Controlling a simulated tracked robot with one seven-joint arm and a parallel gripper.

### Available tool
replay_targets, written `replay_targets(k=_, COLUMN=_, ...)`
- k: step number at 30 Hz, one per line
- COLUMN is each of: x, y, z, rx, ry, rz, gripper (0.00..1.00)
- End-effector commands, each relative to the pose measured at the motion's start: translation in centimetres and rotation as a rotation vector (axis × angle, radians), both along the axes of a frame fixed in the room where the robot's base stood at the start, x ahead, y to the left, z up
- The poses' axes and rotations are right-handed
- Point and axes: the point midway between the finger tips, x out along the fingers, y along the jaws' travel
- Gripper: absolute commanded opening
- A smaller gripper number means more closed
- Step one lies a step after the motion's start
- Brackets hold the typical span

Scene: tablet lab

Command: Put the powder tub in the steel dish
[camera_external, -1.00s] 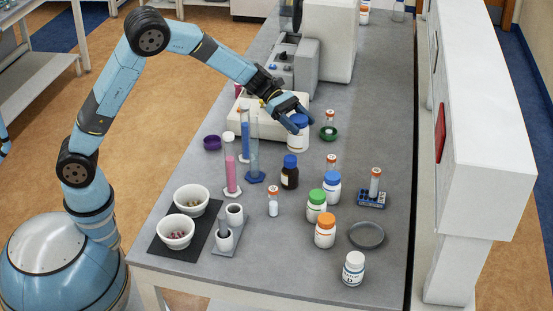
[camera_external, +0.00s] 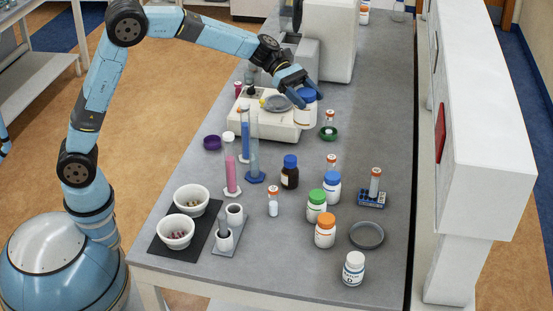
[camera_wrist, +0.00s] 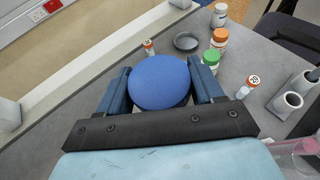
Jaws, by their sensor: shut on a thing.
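My gripper (camera_external: 304,91) is shut on a white tub with a blue lid (camera_external: 305,114), held upright at the right end of the white balance. In the wrist view the round blue lid (camera_wrist: 160,82) fills the space between the two fingers and hides the tub's body. A grey round dish (camera_external: 367,235) lies on the bench at the front right, apart from the tub. It also shows in the wrist view (camera_wrist: 186,41). Another grey round dish or pan (camera_external: 277,103) sits on top of the balance, just left of the tub.
The white balance (camera_external: 255,127) stands behind several bottles. A brown bottle (camera_external: 289,172), green-capped tub (camera_external: 316,206), orange-capped tub (camera_external: 325,231) and blue rack (camera_external: 371,199) stand around the front. Tall cylinders (camera_external: 246,150) stand left. The bench's right strip is clear.

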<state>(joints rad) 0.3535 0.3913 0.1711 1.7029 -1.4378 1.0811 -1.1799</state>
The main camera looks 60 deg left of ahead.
Motion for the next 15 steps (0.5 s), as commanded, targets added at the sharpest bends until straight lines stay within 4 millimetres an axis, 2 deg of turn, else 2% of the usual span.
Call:
replay_targets(k=8, x=-3.2, y=-9.4, z=-0.4, rx=0.006, ry=0.002, rz=-0.102, gripper=0.23)
replay_targets(k=15, x=-7.7, y=-18.5, z=-0.3, rx=0.003, ry=-0.001, rz=-0.198, gripper=0.23)
